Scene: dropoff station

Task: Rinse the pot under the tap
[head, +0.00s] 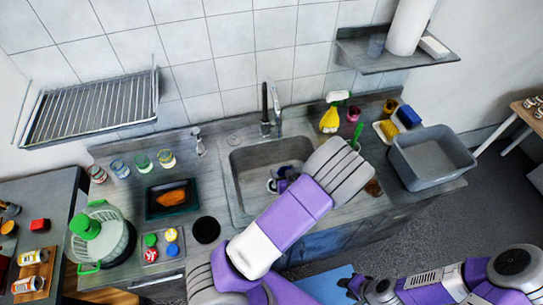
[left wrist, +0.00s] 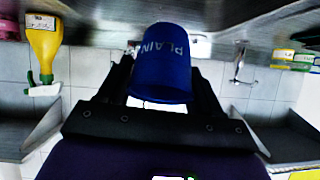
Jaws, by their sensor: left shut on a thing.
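The pot is a dark blue cup marked "PLAIN" (left wrist: 168,65), between the two dark fingers of my left gripper (left wrist: 160,85) in the left wrist view. My left gripper is shut on it. In the head view my left gripper (head: 283,180) is over the sink basin (head: 240,185), largely covered by my purple forearm, so the pot hardly shows there. I cannot tell whether water runs. My right gripper (head: 352,285) is low at the front, its fingers too small to read.
A yellow spray bottle (head: 330,118), a yellow sponge (head: 386,129) and a grey tub (head: 432,157) are right of the sink. Several jars, a dark tray (head: 153,207) and a green-lidded spinner (head: 105,235) are left. A shelf (head: 375,57) and wire rack (head: 90,110) hang above.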

